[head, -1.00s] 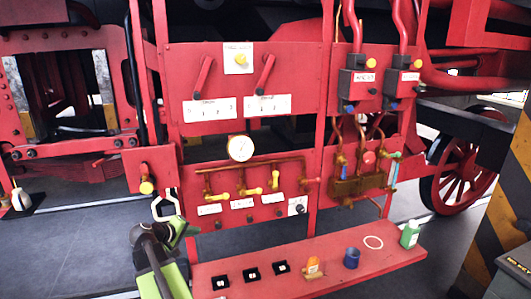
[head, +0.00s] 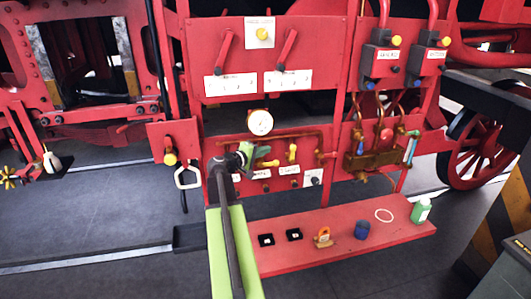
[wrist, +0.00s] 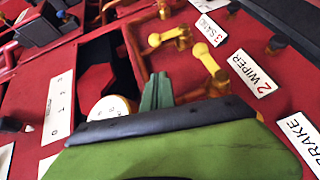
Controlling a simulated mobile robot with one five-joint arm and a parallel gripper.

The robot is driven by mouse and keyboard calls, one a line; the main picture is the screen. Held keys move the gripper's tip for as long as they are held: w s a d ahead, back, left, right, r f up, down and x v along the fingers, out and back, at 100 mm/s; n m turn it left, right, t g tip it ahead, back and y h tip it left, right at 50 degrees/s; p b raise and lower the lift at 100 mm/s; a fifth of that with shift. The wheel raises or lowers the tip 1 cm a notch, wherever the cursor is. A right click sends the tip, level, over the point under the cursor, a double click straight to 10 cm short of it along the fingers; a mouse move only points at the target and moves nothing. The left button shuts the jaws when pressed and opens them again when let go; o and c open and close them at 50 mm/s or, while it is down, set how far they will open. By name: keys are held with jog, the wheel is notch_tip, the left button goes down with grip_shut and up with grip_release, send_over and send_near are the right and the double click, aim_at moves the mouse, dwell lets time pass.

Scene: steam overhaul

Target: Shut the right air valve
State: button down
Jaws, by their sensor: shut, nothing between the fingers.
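Several small yellow-handled valves sit below a brown pipe on the red lower panel. The right air valve (head: 292,152) has its handle upright. In the wrist view it is the yellow valve (wrist: 170,38) by the "3 SAND" label. The middle valve (head: 266,163) has its handle nearly level; it shows beside the "2 WIPER" label in the wrist view (wrist: 208,62). The left valve is hidden behind my gripper in the head view. My gripper (head: 246,153), with green fingers, is shut and empty in front of the panel, left of the right valve.
A round white gauge (head: 260,122) sits just above my gripper. A red shelf (head: 340,240) juts out below, holding an orange item (head: 323,237), a blue cup (head: 362,230) and a green bottle (head: 421,211). A yellow-knobbed lever (head: 170,157) is at left.

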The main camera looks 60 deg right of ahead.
aim_at(291, 145)
jog(key=b+x, duration=0.1)
jog(key=x, duration=0.5)
jog(key=shift+d+f, duration=0.1)
jog(key=shift+f, duration=0.05)
jog(key=s, duration=0.1)
jog(key=s+d, duration=0.1)
jog(key=s, duration=0.1)
jog(key=shift+d+f+b, duration=0.2)
jog(key=shift+f+b, duration=0.1)
jog(key=shift+s+d, duration=0.15)
jog(key=shift+s, duration=0.1)
jog(key=shift+s+d+r, duration=0.25)
jog(key=shift+s+d, duration=0.1)
jog(key=shift+s, duration=0.1)
jog(key=shift+w+p, duration=0.1)
jog(key=shift+p, duration=0.2)
